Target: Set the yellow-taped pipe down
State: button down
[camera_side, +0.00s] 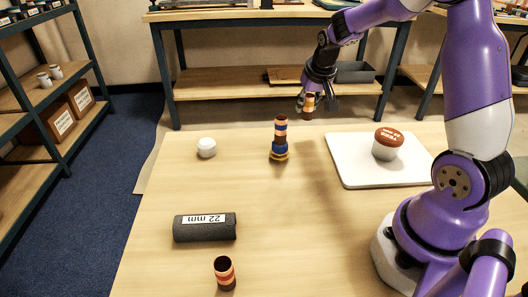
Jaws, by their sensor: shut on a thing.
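My gripper (310,106) is in the upper middle of the side view, shut on a short brown-orange pipe (309,101). The pipe is held up above the far part of the table, to the right of a standing stack. It is small and partly covered by the fingers, so I cannot clearly tell its tape colour. The stack (280,134) stands upright, with a copper and dark banded pipe in a blue fitting on a yellowish base. Another dark copper pipe (225,274) with orange-red and pale bands stands near the front edge.
A grey foam tube (203,228) labelled 22 mm lies at front left. A white round object (206,148) stands at far left. The table's middle (300,220) is clear.

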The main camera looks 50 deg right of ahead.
aim_at(307, 119)
notch_tip(307, 119, down, 6)
jog(key=shift+f, duration=0.1)
dwell(0.4)
jog(key=c, duration=0.6)
grip_release()
jog(key=shift+c, duration=0.2)
jog(key=v, duration=1.1)
jog(key=s+a+r+n+t+y, duration=0.1)
jog(key=s+a+r+n, duration=0.1)
jog(key=s+a, duration=0.3)
jog(key=s+a+r+n+y, duration=0.1)
jog(key=s+a+r+n, duration=0.2)
jog(key=s+a, duration=0.3)
jog(key=a+n, duration=0.1)
jog(key=a, duration=0.3)
jog(key=shift+s+a+r+n+t+y, duration=0.2)
jog(key=shift+a+r+n+t+y, duration=0.1)
jog(key=shift+a+n+t, duration=0.1)
